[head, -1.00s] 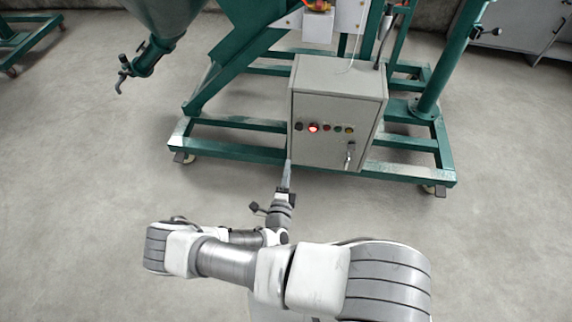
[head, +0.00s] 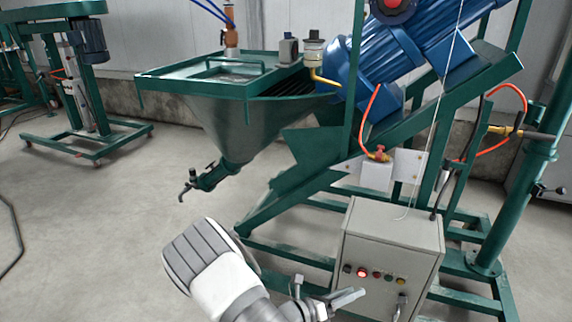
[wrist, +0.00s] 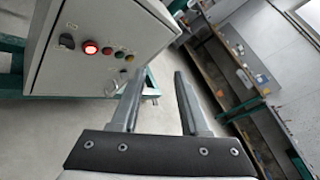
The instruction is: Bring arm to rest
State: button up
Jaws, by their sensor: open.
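My gripper (wrist: 158,105) shows in the wrist view with its two grey fingers apart and nothing between them. In the head view my gripper (head: 345,297) is at the bottom, close to the lower front of the grey control box (head: 385,240) in the picture. The box also fills the upper left of the wrist view (wrist: 95,25). A red lamp (head: 361,272) on its panel is lit, and it also shows in the wrist view (wrist: 90,47). My folded arm (head: 215,270) reaches up from the bottom edge. Whether the fingers touch the box cannot be told from the head view.
The green spraying machine, with its hopper (head: 235,120) and blue motor (head: 400,45), stands behind and around the box on a green frame (head: 290,255). A second green stand (head: 85,135) is at the far left. The concrete floor (head: 100,240) at left is mostly clear.

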jog(key=s+a+r+m+g+y, duration=0.1)
jog(key=s+r+m+y, duration=0.75)
jog(key=r+m, duration=0.75)
jog(key=s+a+r+m+g+y, duration=0.1)
jog(key=s+r+m+y, duration=0.5)
jog(key=s+r+m, duration=0.8)
notch_tip(320, 180, up, 28)
jog(key=w+m+p, duration=0.1)
jog(key=w+p, duration=0.1)
jog(key=p, duration=2.3)
jog(key=shift+a+f+m, duration=0.2)
jog(key=shift+f+m, duration=0.05)
jog(key=shift+m, duration=0.05)
jog(key=shift+w, duration=0.1)
